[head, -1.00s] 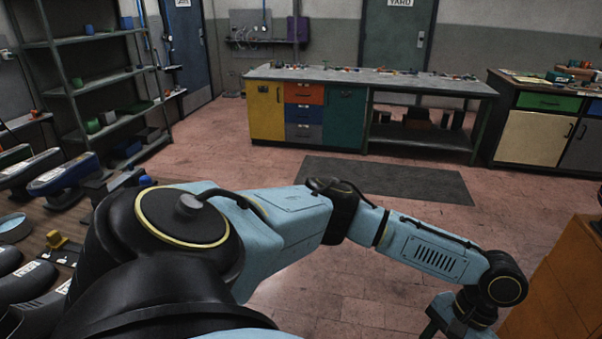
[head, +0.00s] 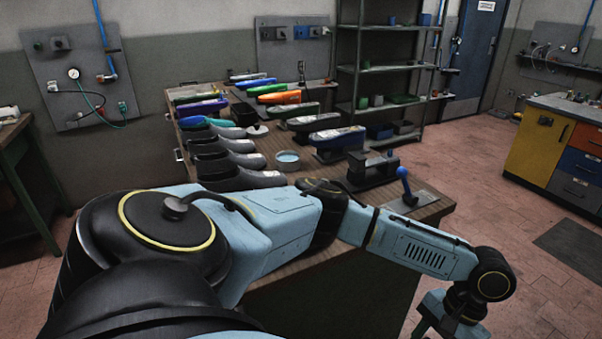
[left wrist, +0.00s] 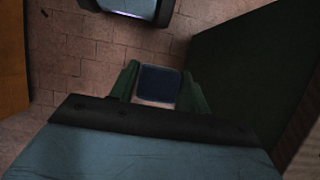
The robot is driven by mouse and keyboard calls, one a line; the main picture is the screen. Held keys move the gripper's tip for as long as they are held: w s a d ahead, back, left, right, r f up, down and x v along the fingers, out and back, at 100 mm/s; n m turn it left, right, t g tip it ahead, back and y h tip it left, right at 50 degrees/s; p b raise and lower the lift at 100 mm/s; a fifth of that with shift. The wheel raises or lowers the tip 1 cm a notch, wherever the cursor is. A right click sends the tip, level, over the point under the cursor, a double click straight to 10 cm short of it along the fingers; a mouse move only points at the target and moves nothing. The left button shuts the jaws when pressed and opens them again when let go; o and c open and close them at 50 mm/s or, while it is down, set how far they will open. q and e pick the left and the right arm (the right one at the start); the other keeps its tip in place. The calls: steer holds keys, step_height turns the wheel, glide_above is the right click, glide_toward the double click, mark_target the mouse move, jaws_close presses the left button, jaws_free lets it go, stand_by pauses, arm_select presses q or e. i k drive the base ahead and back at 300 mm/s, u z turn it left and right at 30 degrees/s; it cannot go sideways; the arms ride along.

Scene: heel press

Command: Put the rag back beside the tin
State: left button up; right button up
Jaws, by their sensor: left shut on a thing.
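My left gripper (left wrist: 159,88) shows its two green fingers in the left wrist view, shut on a dark blue, flat, squarish thing, which looks like the folded rag (left wrist: 158,84). In the head view my left arm reaches across to the lower right, and the gripper there is partly cut off by the bottom edge, off the bench and over the floor side. A round shallow tin (head: 288,158) with pale blue content stands on the wooden bench, apart from the gripper. My right gripper is not in view.
The bench (head: 262,148) holds several shoe shapes in rows. A small press with a blue-knobbed lever (head: 404,180) stands at its right end. A shelf rack (head: 388,68) is behind. Some bare wood shows around the tin; the floor to the right is open.

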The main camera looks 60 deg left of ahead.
mark_target(270, 147)
steer(key=u, duration=0.3)
steer(key=i, duration=4.2)
steer(key=u, duration=2)
steer(key=i, duration=1.3)
steer(key=u, duration=1.45)
